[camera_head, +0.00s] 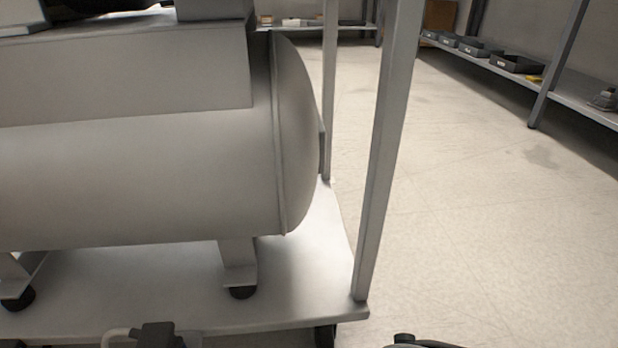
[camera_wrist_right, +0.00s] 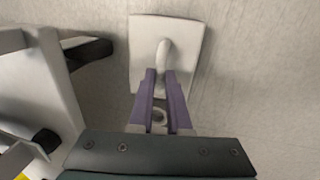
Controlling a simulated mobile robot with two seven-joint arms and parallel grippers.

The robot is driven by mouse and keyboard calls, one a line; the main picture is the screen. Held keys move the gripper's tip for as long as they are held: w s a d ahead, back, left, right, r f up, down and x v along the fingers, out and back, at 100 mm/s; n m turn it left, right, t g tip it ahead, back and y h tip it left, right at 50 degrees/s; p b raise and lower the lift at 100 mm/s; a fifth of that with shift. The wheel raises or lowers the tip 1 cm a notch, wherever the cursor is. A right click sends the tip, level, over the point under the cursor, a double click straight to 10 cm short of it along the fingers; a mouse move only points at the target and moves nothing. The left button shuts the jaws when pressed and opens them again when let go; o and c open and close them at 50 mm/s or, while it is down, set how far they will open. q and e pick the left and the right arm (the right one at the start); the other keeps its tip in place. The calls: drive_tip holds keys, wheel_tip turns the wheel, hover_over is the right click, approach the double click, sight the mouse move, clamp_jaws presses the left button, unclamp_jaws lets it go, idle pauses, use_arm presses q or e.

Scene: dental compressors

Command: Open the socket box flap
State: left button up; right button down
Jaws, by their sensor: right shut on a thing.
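The socket box (camera_wrist_right: 190,75) shows in the right wrist view as a pale, roughly square plate on a grey wall. A white curved piece (camera_wrist_right: 163,52), which looks like the flap's handle, stands out from it. My right gripper (camera_wrist_right: 160,76) has its purple fingers close together in front of the plate, shut on the lower end of this curved piece. The fingers partly hide the grip and the lower part of the box. I cannot tell how far the flap is open. The head view does not show the box, and my left gripper is not in view.
In the head view a large grey compressor tank (camera_head: 140,175) rests on a wheeled cart (camera_head: 300,270) with an upright post (camera_head: 385,150). Open floor (camera_head: 480,220) lies to the right. A shelf with dark trays (camera_head: 515,63) runs along the back right.

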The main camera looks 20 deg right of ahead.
drive_tip(key=shift+r, duration=0.1)
idle(0.4)
drive_tip(key=shift+w+d+r+g+p, duration=0.15)
drive_tip(key=shift+w+r+g+p, duration=0.15)
drive_tip(key=shift+w+g+p, duration=0.25)
drive_tip(key=shift+w+r+g+y, duration=0.1)
drive_tip(key=shift+w+g+y, duration=0.2)
drive_tip(key=shift+g, duration=0.25)
drive_tip(key=w+g+b, duration=0.1)
drive_tip(key=b, duration=0.1)
drive_tip(key=w+g+b, duration=0.1)
drive_tip(key=b, duration=0.1)
drive_tip(key=shift+d+r+g+y, duration=0.1)
drive_tip(key=shift+d+g+y, duration=0.2)
drive_tip(key=shift+d+y, duration=0.1)
drive_tip(key=shift+s+r+g, duration=0.1)
drive_tip(key=shift+r+g, duration=0.2)
drive_tip(key=shift+r, duration=0.1)
